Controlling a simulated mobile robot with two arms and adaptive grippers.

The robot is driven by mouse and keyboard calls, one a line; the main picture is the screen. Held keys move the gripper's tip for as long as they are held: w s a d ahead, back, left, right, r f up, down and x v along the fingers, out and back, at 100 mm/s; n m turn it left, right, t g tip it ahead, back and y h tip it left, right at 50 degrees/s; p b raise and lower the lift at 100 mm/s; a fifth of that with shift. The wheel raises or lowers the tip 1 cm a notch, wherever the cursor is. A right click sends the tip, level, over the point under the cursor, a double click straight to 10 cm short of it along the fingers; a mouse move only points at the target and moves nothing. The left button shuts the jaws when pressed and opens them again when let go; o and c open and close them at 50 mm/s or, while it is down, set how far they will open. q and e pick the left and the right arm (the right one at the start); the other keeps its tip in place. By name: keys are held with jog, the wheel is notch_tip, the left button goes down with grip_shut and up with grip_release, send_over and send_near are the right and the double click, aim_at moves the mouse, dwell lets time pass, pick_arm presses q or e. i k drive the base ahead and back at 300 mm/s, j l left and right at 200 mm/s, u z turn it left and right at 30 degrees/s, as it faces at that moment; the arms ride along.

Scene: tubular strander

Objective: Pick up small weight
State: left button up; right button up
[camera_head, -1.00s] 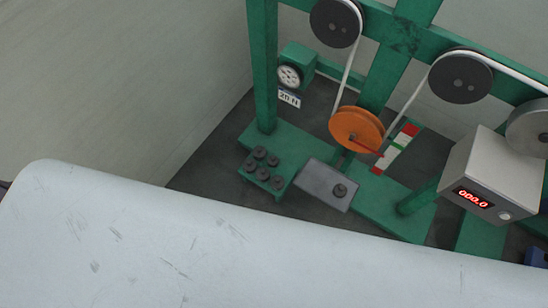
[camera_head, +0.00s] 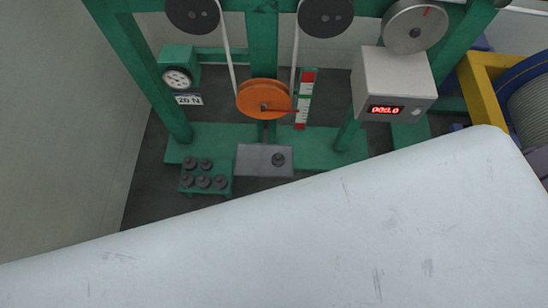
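Several small dark weights (camera_head: 203,181) stand in two rows on a small green stand (camera_head: 187,190) at the left foot of the green frame. One more small dark weight (camera_head: 278,159) sits on a grey plate (camera_head: 252,163) to the right of that stand. The weights look similar in size at this distance. Neither of my grippers is in view.
The green frame (camera_head: 263,50) carries dark pulleys (camera_head: 326,12), an orange pulley (camera_head: 264,98), a dial gauge (camera_head: 178,79) and a grey box with a red display (camera_head: 393,85). A yellow-framed blue reel (camera_head: 515,95) stands right. A large white surface (camera_head: 330,230) fills the foreground.

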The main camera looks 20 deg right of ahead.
aim_at(277, 160)
jog(key=i+j, duration=0.25)
jog(key=j, duration=0.15)
jog(key=i+j, duration=0.25)
jog(key=j, duration=0.2)
jog(key=i+j, duration=0.25)
jog(key=j, duration=0.15)
jog(key=j+z, duration=0.15)
jog(key=z, duration=0.3)
jog(key=i+j+z, duration=0.1)
jog(key=z, duration=0.3)
jog(key=j+z, duration=0.25)
jog(key=z, duration=0.2)
